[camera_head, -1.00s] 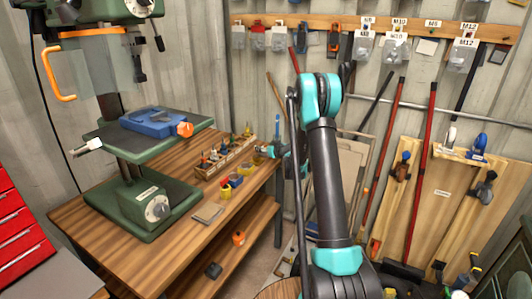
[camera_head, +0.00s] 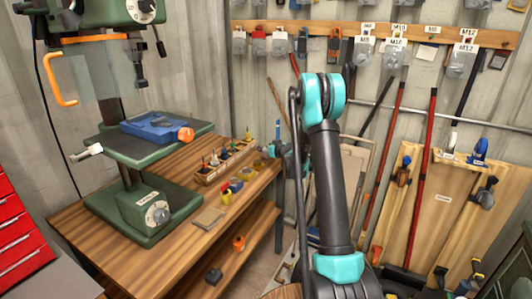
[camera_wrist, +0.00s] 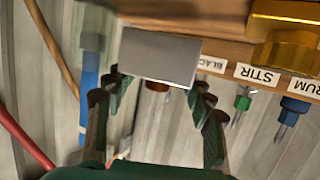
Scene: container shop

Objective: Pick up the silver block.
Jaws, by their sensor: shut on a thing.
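The silver block (camera_wrist: 160,57) is a flat, plain grey slab in the wrist view. It sits between the fingertips of my gripper (camera_wrist: 157,98), whose dark green fingers close in from both sides. The block's near face is clear of cover; its contact with the finger pads is partly hidden. In the head view my gripper (camera_head: 277,150) is small, at the far right end of the wooden workbench, and the block cannot be made out there.
The workbench (camera_head: 170,265) holds a green drill press (camera_head: 150,212), a tool rack (camera_head: 222,163) and small coloured items. In the wrist view a labelled wooden rail (camera_wrist: 225,68) with hanging screwdrivers is close behind the block. A blue handle (camera_wrist: 90,85) is beside the left finger.

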